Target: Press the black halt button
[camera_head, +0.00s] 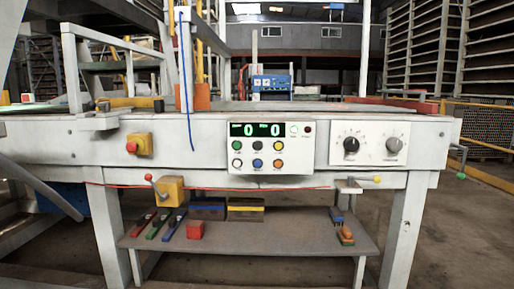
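A white control panel (298,160) is fixed to the front of a long light-grey machine bench. A black button (258,146) sits in the middle of the panel's upper button row, between a green button (237,146) and a yellow button (279,146). White, blue and orange-brown buttons form the row below. A dark display (257,129) above the buttons shows green zeros. The labels are too small to read. Neither of my grippers is in view.
A plate with two knobs (369,144) is right of the panel; a yellow box with a red button (139,144) is left. A red-knobbed lever (150,179) sticks out below. A lower shelf (290,238) holds coloured tools and blocks. Nothing blocks the panel's front.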

